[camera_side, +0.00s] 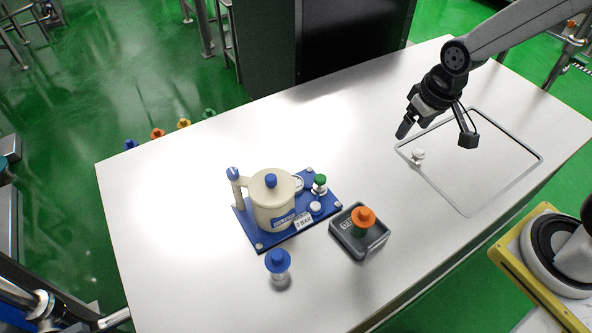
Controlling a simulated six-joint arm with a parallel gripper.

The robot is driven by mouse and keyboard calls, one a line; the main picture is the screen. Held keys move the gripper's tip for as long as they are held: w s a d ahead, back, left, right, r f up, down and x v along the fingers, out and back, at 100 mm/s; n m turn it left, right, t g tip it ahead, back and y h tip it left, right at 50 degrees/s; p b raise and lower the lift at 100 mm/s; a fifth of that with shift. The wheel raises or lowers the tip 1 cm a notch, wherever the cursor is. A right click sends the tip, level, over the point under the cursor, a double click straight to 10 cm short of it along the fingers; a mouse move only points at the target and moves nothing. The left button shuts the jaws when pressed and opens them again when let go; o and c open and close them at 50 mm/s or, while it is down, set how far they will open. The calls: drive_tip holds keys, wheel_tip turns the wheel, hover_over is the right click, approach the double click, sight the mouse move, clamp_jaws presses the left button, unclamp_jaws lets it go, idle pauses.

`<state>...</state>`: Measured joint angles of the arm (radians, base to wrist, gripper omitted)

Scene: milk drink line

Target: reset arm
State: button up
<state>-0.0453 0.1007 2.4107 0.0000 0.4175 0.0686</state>
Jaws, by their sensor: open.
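My gripper (436,132) hangs over the far left part of a grey-outlined rectangle on the right side of the white table. Its two fingers are spread wide and nothing is between them. A small white piece (418,155) sits on the table below the gripper, just inside the outline, apart from the fingers. My arm reaches in from the upper right.
A cream jug (272,213) with a blue knob stands on a blue board (251,227). A green-capped bottle (319,184) stands there too. A grey tray (345,245) holds an orange-topped item (363,219). A blue-capped bottle (278,263) stands in front. The table's upper middle is clear.

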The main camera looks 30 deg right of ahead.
drive_tip(key=s, duration=0.1)
drive_tip(key=s+d, duration=0.1)
drive_tip(key=s, duration=0.2)
drive_tip(key=shift+s+d+f, duration=0.1)
drive_tip(key=shift+d+f, duration=0.15)
drive_tip(key=shift+f, duration=0.05)
idle(0.7)
